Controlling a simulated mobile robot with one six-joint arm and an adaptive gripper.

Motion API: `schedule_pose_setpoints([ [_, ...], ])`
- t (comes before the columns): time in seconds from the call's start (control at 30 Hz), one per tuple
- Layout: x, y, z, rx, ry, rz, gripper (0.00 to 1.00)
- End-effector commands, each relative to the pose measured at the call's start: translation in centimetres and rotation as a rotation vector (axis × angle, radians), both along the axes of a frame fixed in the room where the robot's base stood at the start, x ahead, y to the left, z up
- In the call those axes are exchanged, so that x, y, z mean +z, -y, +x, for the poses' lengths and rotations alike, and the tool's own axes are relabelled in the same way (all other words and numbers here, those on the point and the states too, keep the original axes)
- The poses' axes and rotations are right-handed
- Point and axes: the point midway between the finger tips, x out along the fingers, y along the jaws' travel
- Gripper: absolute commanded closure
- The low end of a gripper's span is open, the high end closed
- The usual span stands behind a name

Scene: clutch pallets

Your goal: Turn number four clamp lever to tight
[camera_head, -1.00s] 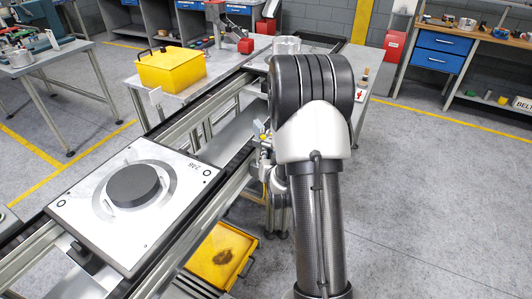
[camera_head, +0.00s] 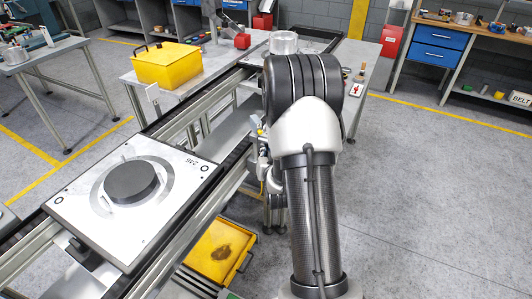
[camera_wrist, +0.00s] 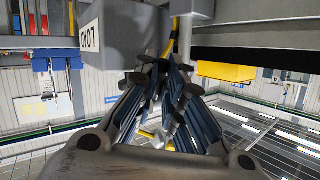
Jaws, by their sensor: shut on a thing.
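In the wrist view, my gripper (camera_wrist: 168,88) has its fingers drawn together just below a grey box (camera_wrist: 122,32) with a black-on-white number label. It is shut on a small part, mostly hidden between the fingers; from its place this seems to be a clamp lever, but its number and angle cannot be read. In the head view, my arm hides the gripper, beside the right side of the conveyor rail.
A yellow bin (camera_head: 168,65) stands on a table behind the conveyor. A yellow tray (camera_head: 215,250) lies low beneath the rail. A workbench (camera_head: 470,28) stands at the far right. The floor to the right is clear.

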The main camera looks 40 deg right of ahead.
Motion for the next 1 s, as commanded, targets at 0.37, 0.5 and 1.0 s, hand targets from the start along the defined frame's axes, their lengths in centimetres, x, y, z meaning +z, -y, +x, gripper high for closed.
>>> schedule_pose_setpoints([
  [0.37,-0.7,1.0,0.4,0.000,0.118,-0.283,1.00],
  [0.5,-0.6,1.1,0.5,-0.002,0.136,-0.326,1.00],
  [1.0,-0.5,1.1,0.5,-0.002,0.138,-0.330,0.83],
])
